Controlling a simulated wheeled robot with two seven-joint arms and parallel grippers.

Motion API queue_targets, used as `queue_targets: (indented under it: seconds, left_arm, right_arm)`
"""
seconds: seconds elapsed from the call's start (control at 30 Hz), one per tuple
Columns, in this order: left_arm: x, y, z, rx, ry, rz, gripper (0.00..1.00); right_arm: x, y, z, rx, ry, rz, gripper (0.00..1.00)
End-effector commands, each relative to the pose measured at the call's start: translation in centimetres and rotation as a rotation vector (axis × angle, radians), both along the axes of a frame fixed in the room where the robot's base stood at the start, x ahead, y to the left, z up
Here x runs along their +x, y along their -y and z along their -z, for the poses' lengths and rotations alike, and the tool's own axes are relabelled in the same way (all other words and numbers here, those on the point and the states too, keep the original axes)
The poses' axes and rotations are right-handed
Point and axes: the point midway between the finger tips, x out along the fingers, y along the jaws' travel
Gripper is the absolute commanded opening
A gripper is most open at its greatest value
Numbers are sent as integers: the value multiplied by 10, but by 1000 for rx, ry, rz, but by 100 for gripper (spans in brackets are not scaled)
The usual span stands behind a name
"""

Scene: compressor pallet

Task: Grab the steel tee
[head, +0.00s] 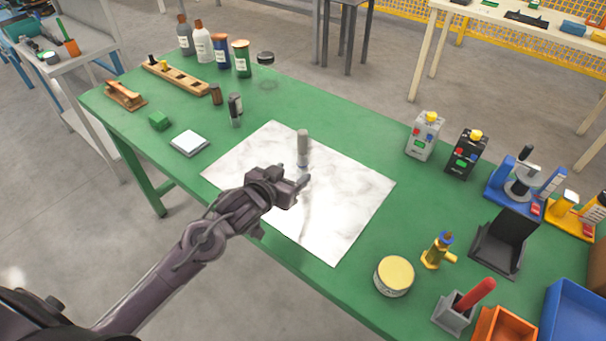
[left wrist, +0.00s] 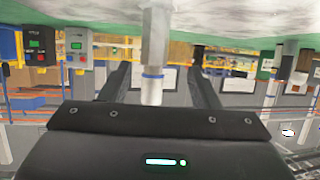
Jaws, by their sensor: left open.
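The steel tee appears to be the grey metal upright piece (head: 303,148) standing on the white marbled sheet (head: 345,205). I cannot make out a side branch on it. My left gripper (head: 294,181) is open, just on the near side of the piece in the head view. In the left wrist view, which is upside down, a grey metal piece with a blue ring (left wrist: 155,45) shows between the two spread fingers (left wrist: 160,85). I cannot tell whether it is within the jaws or beyond them. No contact shows. My right gripper is not in view.
A yellow-topped tin (head: 394,276), a brass fitting (head: 438,251) and two instrument boxes (head: 424,137) stand right. The sheet is otherwise clear.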

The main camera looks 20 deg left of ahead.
Motion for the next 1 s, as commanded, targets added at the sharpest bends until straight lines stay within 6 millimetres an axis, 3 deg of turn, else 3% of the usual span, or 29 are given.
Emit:
queue_targets:
  seconds: [0.53,0.87,1.0]
  left_arm:
    - [59,18,28,0,3,0,56]
    - [65,19,31,1,2,0,56]
    - [65,19,31,1,2,0,38]
  right_arm:
    - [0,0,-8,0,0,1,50]
    - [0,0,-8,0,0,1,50]
    - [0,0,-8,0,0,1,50]
